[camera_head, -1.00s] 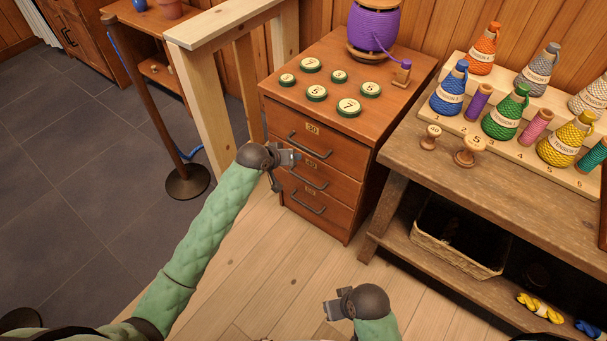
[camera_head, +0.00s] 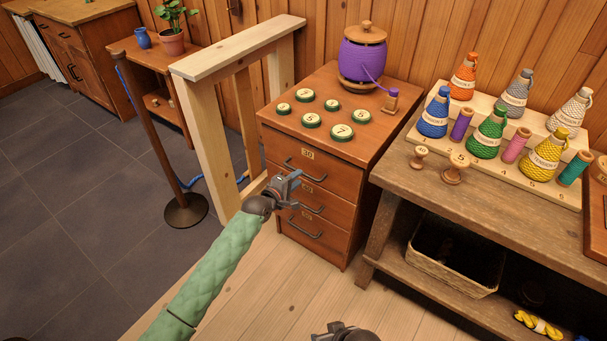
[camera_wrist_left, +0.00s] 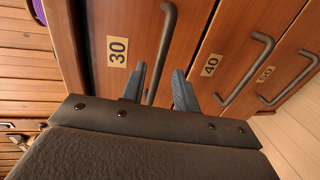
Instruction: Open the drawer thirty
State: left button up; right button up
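The wooden cabinet (camera_head: 347,194) has three drawers stacked in its front, all shut. The top drawer (camera_head: 334,168) carries a plate marked 30 (camera_head: 307,155); the plate also shows in the left wrist view (camera_wrist_left: 118,51). Its dark bar handle (camera_head: 305,171) also shows in the left wrist view (camera_wrist_left: 167,45). My left gripper (camera_head: 291,184) is in front of the drawers, just below and left of that handle. In the left wrist view its fingers (camera_wrist_left: 159,88) are apart, with the handle's end appearing between them; contact cannot be told. My right gripper (camera_head: 330,335) is cut off at the bottom edge.
Drawer 40's handle (camera_wrist_left: 246,70) is close to my left gripper. Green-rimmed discs and a purple spool (camera_head: 365,60) stand on the cabinet. A wooden frame (camera_head: 212,125) is to the left, a workbench (camera_head: 480,205) to the right. The floor in front is clear.

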aim_at(304, 174)
pick_arm(q)
jog(key=shift+x, duration=2.4)
jog(key=shift+c, duration=0.2)
grip_shut()
